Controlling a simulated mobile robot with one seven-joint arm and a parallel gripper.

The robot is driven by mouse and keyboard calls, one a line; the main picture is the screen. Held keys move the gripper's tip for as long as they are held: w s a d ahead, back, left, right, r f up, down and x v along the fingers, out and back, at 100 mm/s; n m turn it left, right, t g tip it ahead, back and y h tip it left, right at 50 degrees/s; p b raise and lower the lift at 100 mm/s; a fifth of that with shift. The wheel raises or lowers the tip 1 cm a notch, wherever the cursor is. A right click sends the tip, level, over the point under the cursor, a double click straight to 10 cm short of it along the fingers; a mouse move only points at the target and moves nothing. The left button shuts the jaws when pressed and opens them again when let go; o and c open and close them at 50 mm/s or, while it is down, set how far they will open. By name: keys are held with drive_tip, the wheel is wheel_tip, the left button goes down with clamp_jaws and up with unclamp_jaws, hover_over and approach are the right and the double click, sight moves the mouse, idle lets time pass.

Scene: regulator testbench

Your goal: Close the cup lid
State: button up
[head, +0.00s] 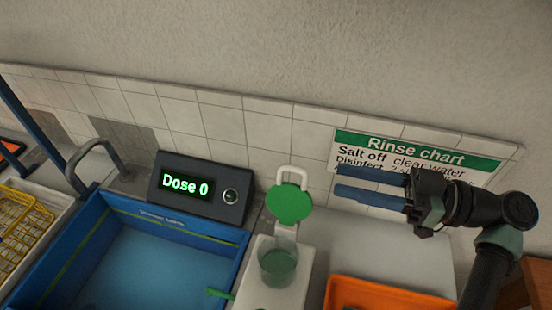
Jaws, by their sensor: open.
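The clear cup (278,268) stands on a white stand (255,286) near the lower middle of the head view, and its lower part looks green. Its round green lid (289,205) is tilted up, standing open above the back of the cup, with a white loop (292,174) behind it at the top. My gripper (338,183) is to the right of the lid and apart from it. Its two blue fingers point left, spread with a gap between them and nothing held. The wrist covers part of the wall sign.
A dose display box (202,188) reading "Dose 0" stands left of the lid. A blue basin (228,238) fills the lower left, with a grey tap (88,150) behind. An orange tray (338,284) lies at lower right. The grey counter (385,255) is bare below my gripper.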

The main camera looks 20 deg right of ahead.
sight(291, 168)
drive_tip(key=p+x, duration=0.4)
drive_tip(key=x, duration=0.7)
drive_tip(key=shift+w+a+r, duration=0.15)
drive_tip(key=shift+w+a, duration=0.05)
drive_tip(key=shift+a, duration=0.05)
drive_tip(key=shift+w+a+p, duration=0.3)
drive_tip(key=shift+a, duration=0.1)
clamp_jaws()
idle(0.6)
